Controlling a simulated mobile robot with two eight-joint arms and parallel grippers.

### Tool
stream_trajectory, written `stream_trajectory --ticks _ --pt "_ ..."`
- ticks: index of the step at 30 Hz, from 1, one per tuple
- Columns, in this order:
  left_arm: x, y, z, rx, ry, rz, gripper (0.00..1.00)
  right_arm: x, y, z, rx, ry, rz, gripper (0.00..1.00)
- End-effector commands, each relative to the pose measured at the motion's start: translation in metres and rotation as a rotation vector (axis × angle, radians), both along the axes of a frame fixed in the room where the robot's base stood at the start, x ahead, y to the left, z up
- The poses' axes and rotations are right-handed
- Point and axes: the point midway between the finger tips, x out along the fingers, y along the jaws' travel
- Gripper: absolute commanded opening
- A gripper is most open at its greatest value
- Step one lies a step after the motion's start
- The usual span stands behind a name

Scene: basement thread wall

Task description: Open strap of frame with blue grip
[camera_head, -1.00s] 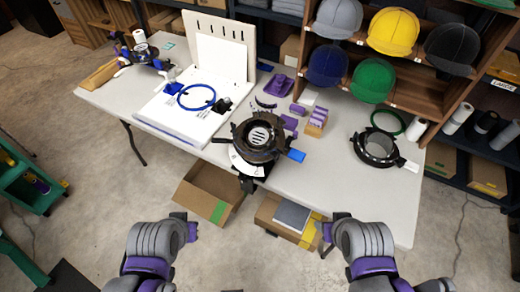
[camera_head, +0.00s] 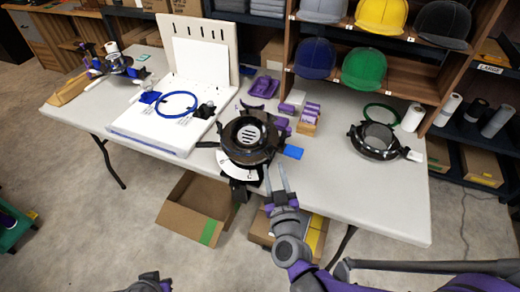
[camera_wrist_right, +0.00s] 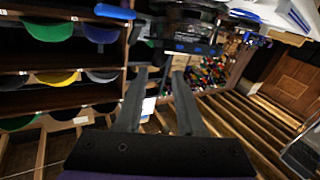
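The cap frame with the blue grip is a dark round ring (camera_head: 249,136) on a stand at the table's front edge. Its blue grip (camera_head: 293,152) sticks out to the right. I cannot make out whether its strap is open or closed. My right gripper (camera_head: 276,168) is open and empty, its two fingers pointing up just in front of the frame, below the blue grip. In the right wrist view the fingers (camera_wrist_right: 160,76) are apart, with a dark mechanism (camera_wrist_right: 188,32) beyond them. My left gripper (camera_head: 148,284) is low at the bottom edge, partly cut off.
A second frame with a white grip (camera_head: 375,141) lies at the table's right. A white board with a blue ring (camera_head: 176,104) is on the left. Small purple-and-tan blocks (camera_head: 308,118) lie behind the frame. An open cardboard box (camera_head: 193,206) is under the table (camera_head: 350,205).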

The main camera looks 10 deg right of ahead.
Motion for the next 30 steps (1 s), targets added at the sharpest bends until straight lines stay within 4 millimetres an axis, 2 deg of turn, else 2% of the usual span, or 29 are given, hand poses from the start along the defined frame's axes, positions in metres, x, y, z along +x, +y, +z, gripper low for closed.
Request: stream_trajectory --ticks 5,12,18,23,30 --pt "0.0 0.0 0.001 0.0 0.0 0.0 0.0 0.02 -0.003 0.001 0.0 -0.003 -0.007 0.38" --pt "0.0 0.0 0.002 0.0 -0.001 0.0 0.0 0.067 -0.006 0.001 -0.002 -0.001 -0.005 0.38" --pt "0.0 0.0 0.002 0.0 -0.001 0.0 0.0 0.095 -0.008 0.001 0.0 -0.003 -0.005 0.38" --pt "0.0 0.0 0.002 0.0 -0.001 0.0 0.0 0.105 -0.009 0.001 0.0 -0.001 -0.004 0.38" --pt "0.0 0.0 0.002 0.0 -0.001 0.0 0.0 0.106 -0.009 0.001 0.0 -0.001 -0.004 0.38"
